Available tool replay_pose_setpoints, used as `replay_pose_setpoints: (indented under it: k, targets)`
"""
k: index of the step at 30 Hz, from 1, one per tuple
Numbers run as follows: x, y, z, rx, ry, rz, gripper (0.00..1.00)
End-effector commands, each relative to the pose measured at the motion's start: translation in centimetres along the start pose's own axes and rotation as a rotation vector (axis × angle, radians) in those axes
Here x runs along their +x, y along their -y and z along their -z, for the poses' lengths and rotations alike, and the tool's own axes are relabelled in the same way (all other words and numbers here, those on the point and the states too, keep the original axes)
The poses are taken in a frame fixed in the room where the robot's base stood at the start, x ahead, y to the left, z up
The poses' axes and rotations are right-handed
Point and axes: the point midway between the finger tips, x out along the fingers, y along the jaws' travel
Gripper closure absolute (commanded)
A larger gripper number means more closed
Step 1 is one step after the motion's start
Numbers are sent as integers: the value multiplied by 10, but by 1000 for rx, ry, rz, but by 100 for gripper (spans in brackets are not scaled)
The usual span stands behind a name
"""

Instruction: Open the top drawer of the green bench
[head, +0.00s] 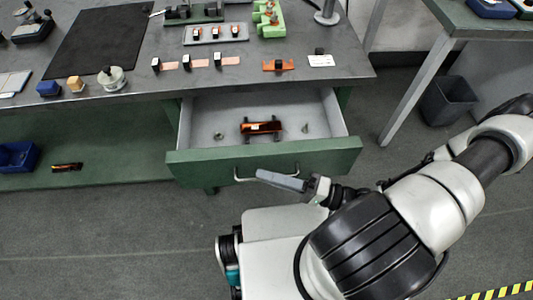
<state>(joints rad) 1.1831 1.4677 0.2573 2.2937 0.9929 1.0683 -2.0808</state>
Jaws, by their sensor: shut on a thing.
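The top drawer (205,163) of the green bench (155,121) is pulled out, with its grey interior open to view. A copper-coloured roll on a dark holder and a few small items lie inside it. A metal bar handle (243,179) runs along the middle of the green drawer front. My gripper (283,181) is at the right part of the handle and is shut on it. My gripper hides part of the handle, and the finger contact is too small to see clearly.
The grey benchtop (140,98) holds a black mat (100,40), small blocks and several copper strips. A blue bin (17,156) sits on the lower green shelf at left. A dark waste bin (447,103) stands under another table at right. Floor in front at left is clear.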

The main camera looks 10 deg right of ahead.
Motion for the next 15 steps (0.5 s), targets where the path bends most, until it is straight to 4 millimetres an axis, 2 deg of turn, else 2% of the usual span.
replay_pose_setpoints:
  k: [6,15]
  targets:
    - [-9,5,-21,-1,-1,1,100]
    - [-12,6,-28,-2,-1,-1,100]
